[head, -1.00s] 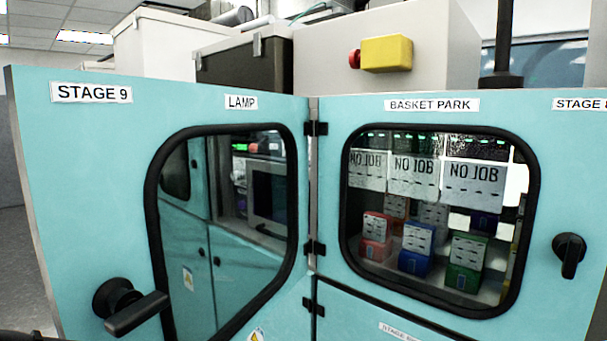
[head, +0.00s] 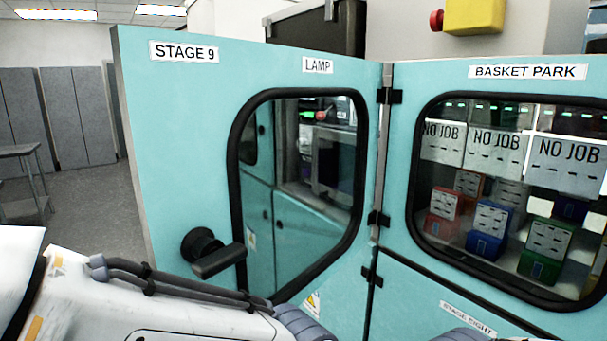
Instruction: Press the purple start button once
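No purple start button shows in the head view. A teal door marked STAGE 9 (head: 190,130) stands open at an angle in the middle, with a black handle (head: 213,255) low on its left side. My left arm comes in along the bottom left, in front of the door's lower part. Its gripper is outside the picture. My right gripper is not in the picture either.
A teal panel marked BASKET PARK (head: 395,180) stands on the right; red, blue and green modules show behind its window. A yellow box with a red button (head: 437,20) is at the top. Grey cabinets (head: 60,115), a table (head: 22,180) and open floor lie left.

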